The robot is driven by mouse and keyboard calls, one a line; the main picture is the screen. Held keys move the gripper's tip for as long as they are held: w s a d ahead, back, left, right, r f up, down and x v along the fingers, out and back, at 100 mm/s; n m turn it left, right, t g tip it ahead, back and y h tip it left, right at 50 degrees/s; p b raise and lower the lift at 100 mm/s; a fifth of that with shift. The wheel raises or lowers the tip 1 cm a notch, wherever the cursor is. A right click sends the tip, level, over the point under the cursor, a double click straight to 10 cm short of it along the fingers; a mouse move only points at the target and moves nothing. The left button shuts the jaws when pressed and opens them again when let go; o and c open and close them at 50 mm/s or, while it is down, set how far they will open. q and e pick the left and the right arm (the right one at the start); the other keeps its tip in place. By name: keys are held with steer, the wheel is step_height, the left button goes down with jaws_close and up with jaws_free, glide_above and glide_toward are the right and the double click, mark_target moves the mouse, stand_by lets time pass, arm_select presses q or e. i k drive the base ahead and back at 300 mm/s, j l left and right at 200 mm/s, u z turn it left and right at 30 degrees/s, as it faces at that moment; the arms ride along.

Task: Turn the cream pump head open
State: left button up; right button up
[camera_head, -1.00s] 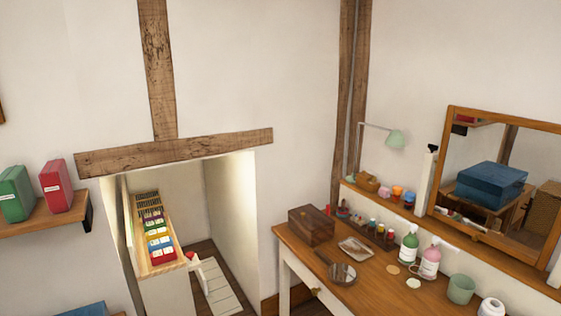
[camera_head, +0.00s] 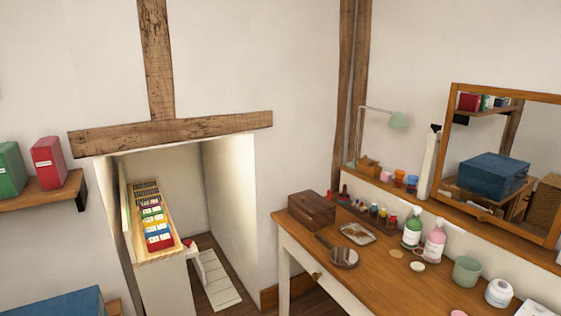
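Two pump bottles stand close together on the wooden dressing table (camera_head: 405,283) at the right, below the mirror. One is a green bottle (camera_head: 412,234) with a pale label. The other is a pink bottle (camera_head: 433,245) with a pale label and a pink pump head (camera_head: 439,223). Both are upright. The labels are too small to read, so I cannot tell which one is the cream. I cannot tell how either pump head is turned. Neither of my grippers is in view.
A green cup (camera_head: 467,271) and a white jar (camera_head: 499,292) stand right of the bottles. A hand mirror (camera_head: 344,257), a small tray (camera_head: 357,233) and a wooden box (camera_head: 311,209) lie to their left. The framed mirror (camera_head: 452,118) rises behind.

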mark_target(440, 220)
steer(key=i, duration=0.85)
